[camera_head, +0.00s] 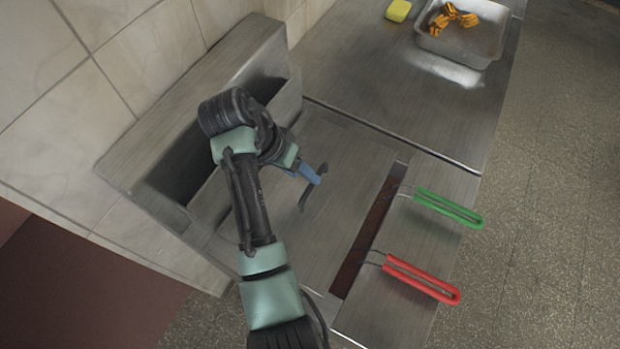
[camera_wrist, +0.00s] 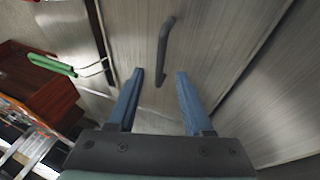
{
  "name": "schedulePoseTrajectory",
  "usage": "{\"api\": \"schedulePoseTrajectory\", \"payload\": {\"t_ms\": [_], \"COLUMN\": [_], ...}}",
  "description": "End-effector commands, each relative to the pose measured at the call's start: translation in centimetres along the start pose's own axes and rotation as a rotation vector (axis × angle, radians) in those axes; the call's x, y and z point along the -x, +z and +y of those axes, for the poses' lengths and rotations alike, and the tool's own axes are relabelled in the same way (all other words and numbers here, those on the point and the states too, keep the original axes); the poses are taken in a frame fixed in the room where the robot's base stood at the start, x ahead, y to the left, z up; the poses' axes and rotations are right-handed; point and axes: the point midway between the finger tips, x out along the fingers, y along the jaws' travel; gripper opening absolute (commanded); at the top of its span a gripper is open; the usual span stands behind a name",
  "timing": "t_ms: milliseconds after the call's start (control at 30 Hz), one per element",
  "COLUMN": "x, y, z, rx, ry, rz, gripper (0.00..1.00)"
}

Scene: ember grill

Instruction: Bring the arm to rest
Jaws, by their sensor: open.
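My gripper (camera_head: 318,174) is over the metal lid or plate (camera_head: 345,200) of the grill, close to its dark bar handle (camera_head: 308,192). In the wrist view my gripper (camera_wrist: 158,75) shows two blue fingers spread apart with nothing between them. The dark handle (camera_wrist: 163,50) lies beyond the fingertips, and the gripper does not hold it. My arm reaches up from the bottom of the head view and hides part of the grill's left side.
A green-handled tool (camera_head: 450,207) and a red-handled tool (camera_head: 422,279) lie across the right ledge. A metal tray (camera_head: 485,52) with orange-brown pieces and a yellow sponge (camera_head: 397,10) stand on the far counter. A tiled wall (camera_head: 90,90) rises at left.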

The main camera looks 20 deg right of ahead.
Motion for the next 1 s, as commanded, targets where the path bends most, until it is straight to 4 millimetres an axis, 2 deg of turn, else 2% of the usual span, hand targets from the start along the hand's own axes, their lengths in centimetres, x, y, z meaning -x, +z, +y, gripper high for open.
{"api": "schedulePoseTrajectory", "payload": {"t_ms": [100, 233, 300, 733, 867, 967, 1000], "x": [2.7, 5.3, 6.0, 6.7, 8.9, 13.2, 15.7], "y": [-0.1, -0.1, -0.1, -0.2, -2.9, -6.7, -8.3], "z": [-0.2, 0.0, 0.0, -0.1, -1.5, -3.1, -3.6], "rx": [0.001, 0.001, 0.001, 0.001, 0.020, 0.049, 0.061], "ry": [-0.005, -0.003, -0.002, -0.011, -0.134, -0.312, -0.391], "rz": [0.005, 0.002, 0.001, 0.010, 0.124, 0.313, 0.408], "gripper": [0.51, 0.51, 0.51, 0.51, 0.51, 0.51, 0.51]}}
